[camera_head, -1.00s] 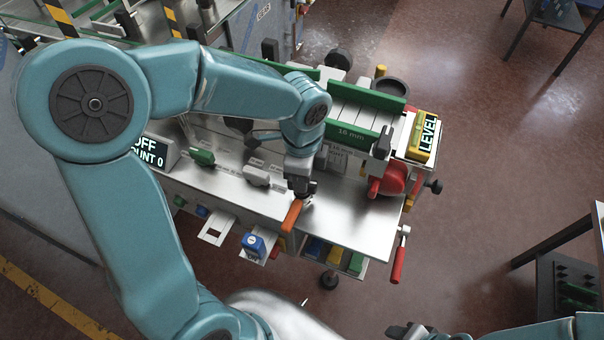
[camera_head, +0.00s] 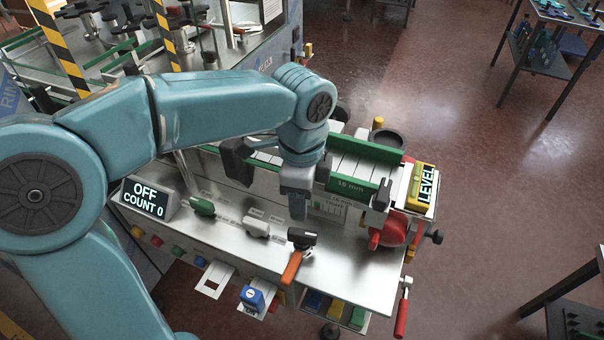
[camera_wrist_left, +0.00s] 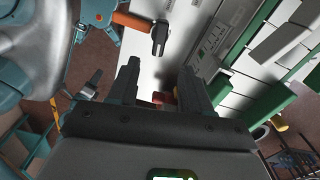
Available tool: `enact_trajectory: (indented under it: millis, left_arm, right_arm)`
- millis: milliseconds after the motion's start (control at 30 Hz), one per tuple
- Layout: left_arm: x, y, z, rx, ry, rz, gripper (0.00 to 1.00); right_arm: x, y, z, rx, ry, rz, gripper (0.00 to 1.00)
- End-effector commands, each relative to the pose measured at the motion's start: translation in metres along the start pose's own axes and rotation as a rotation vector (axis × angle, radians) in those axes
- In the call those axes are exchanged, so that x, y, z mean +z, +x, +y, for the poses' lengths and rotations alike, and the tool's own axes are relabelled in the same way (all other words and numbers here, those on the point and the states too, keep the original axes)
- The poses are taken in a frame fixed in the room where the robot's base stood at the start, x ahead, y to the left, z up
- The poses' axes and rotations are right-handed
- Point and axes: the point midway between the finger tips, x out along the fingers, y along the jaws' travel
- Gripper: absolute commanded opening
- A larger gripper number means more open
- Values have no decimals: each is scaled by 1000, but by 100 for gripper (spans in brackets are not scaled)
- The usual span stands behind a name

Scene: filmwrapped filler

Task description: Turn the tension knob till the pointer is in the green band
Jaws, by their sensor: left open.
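My left gripper (camera_head: 297,205) points down over the metal bench top, in front of a small white gauge panel (camera_head: 328,208) with a bit of green on it. The gripper hides part of this panel, and I cannot read a pointer. In the left wrist view my gripper (camera_wrist_left: 162,72) is open, with nothing held between its fingers. The panel (camera_wrist_left: 212,45) lies beyond the right finger. A small red part (camera_wrist_left: 162,98) shows between the fingers, partly dark. I cannot tell which part is the tension knob. My right gripper is not in view.
A black hub with an orange lever (camera_head: 292,266) stands just in front of the gripper. A red wheel (camera_head: 396,231) and a yellow LEVEL box (camera_head: 421,188) are to the right. A display (camera_head: 148,198) reads OFF, COUNT 0. The bench top between lever and wheel is clear.

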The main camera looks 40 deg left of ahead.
Motion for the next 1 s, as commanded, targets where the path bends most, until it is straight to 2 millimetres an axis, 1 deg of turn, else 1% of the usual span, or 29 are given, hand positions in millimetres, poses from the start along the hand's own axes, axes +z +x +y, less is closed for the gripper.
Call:
enact_trajectory:
  millis: [33, 100, 200, 300, 433, 1000]
  left_arm:
    - [-1, -13, -1, -5, 1, 4, 49]
    - [-1, -27, 0, -3, 1, 3, 49]
    - [-1, -43, 0, -3, 1, 2, 49]
    - [0, -52, 0, -1, 0, 1, 49]
    - [0, -57, 0, 0, 0, 0, 49]
    - [0, -57, 0, 0, 0, 0, 49]
  right_arm:
    - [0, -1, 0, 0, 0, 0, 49]
    - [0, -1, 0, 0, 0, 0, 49]
    - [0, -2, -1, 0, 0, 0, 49]
    - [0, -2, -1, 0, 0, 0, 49]
    - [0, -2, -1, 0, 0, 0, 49]
    - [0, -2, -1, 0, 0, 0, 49]
